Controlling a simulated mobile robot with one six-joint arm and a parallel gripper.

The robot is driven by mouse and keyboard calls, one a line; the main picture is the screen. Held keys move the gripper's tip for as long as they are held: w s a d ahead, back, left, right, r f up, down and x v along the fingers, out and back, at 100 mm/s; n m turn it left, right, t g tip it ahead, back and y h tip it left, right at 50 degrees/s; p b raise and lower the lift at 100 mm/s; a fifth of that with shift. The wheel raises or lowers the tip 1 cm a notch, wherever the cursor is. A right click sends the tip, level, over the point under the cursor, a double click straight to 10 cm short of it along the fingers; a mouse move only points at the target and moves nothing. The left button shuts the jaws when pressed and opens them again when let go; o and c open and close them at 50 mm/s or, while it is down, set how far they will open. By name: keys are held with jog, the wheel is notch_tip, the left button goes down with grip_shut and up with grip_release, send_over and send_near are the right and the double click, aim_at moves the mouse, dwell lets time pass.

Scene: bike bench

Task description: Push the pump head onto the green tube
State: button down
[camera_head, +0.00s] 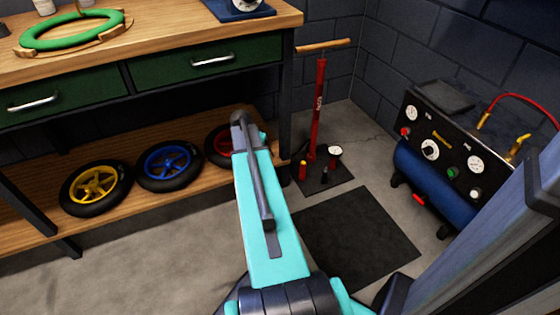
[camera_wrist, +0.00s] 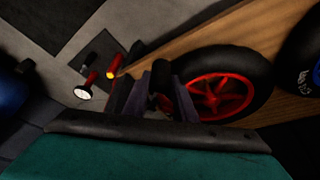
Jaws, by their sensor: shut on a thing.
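The green tube (camera_head: 66,46) lies as a ring on a wooden holder on the bench top at the upper left of the head view. The red floor pump (camera_head: 317,110) stands upright on the floor beside the bench, its wooden handle (camera_head: 322,46) at the top. Its white gauge (camera_wrist: 83,94) shows in the wrist view. My gripper (camera_wrist: 162,92) is low beside the red-rimmed wheel, apart from the green tube. It is shut on a small dark piece, apparently the pump head, mostly hidden between the fingers. My arm hides the gripper in the head view.
The bench leg (camera_head: 287,110) is near the pump. A blue compressor (camera_head: 440,170) stands at the right. A dark mat (camera_head: 355,235) lies on open floor.

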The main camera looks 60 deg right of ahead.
jog(key=w+a+r+n+t, duration=0.1)
jog(key=w+a+r+n, duration=0.1)
jog(key=w+a+r, duration=0.5)
jog(key=w+a+r+n+t+y, duration=0.1)
jog(key=w+a+r+n, duration=0.15)
jog(key=w+a, duration=0.45)
jog(key=w+a+r+n, duration=0.3)
jog(key=w+a+r, duration=0.15)
jog(key=a, duration=0.55)
jog(key=w+a+r+n+y, duration=0.1)
jog(key=a+r, duration=0.3)
jog(key=a, duration=0.5)
jog(key=w+a+r+n+t+y, duration=0.1)
jog(key=a+r+n, duration=0.3)
jog(key=a, duration=0.6)
jog(key=w+a+r+n+y, duration=0.1)
jog(key=a+r, duration=0.4)
jog(key=a, duration=0.5)
jog(key=shift+w+r+n, duration=0.15)
jog(key=shift+w+n, duration=0.6)
